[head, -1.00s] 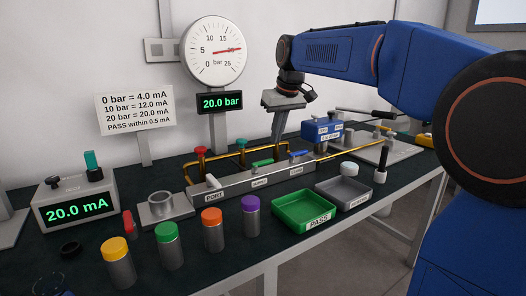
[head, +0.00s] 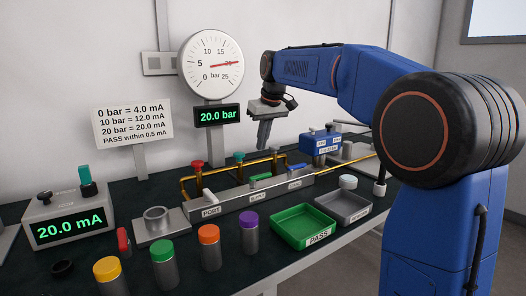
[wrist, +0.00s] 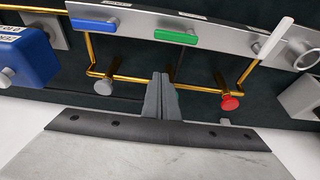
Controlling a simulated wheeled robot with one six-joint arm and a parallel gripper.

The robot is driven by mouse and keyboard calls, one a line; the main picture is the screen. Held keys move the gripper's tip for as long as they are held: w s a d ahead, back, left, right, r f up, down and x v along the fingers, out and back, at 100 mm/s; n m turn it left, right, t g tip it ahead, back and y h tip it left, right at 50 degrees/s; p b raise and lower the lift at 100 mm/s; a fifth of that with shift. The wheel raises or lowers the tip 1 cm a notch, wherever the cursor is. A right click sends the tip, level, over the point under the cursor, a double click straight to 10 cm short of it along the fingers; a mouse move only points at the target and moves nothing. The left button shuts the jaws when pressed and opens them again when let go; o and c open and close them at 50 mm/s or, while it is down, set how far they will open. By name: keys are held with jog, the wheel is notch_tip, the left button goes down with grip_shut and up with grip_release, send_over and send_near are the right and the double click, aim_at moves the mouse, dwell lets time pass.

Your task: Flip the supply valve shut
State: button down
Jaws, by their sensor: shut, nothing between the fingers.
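The silver manifold bar (head: 235,201) carries a green lever handle (head: 260,177) above its middle label and a blue lever handle (head: 295,168) to the right. The middle label is too small to read surely as the supply valve's. Both handles lie along the bar, and also show in the wrist view, green (wrist: 176,36) and blue (wrist: 95,26). My gripper (head: 263,148) is shut and empty, pointing down above and behind the green handle, apart from it. In the wrist view its fingers (wrist: 160,77) are over the brass pipework behind the bar.
A blue box (head: 321,143) stands right. The green PASS tray (head: 303,238), grey tray (head: 356,212) and several capped cylinders (head: 162,265) stand in front. The gauge display reads 20.0 bar.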

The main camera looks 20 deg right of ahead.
jog(key=shift+s+d+f, duration=0.1)
jog(key=shift+s+f, duration=0.1)
jog(key=shift+f, duration=1.2)
jog(key=shift+s+f, duration=0.15)
jog(key=shift+f, duration=1.2)
jog(key=shift+s+d+f, duration=0.1)
jog(key=shift+s+f, duration=0.1)
jog(key=shift+f, duration=1.2)
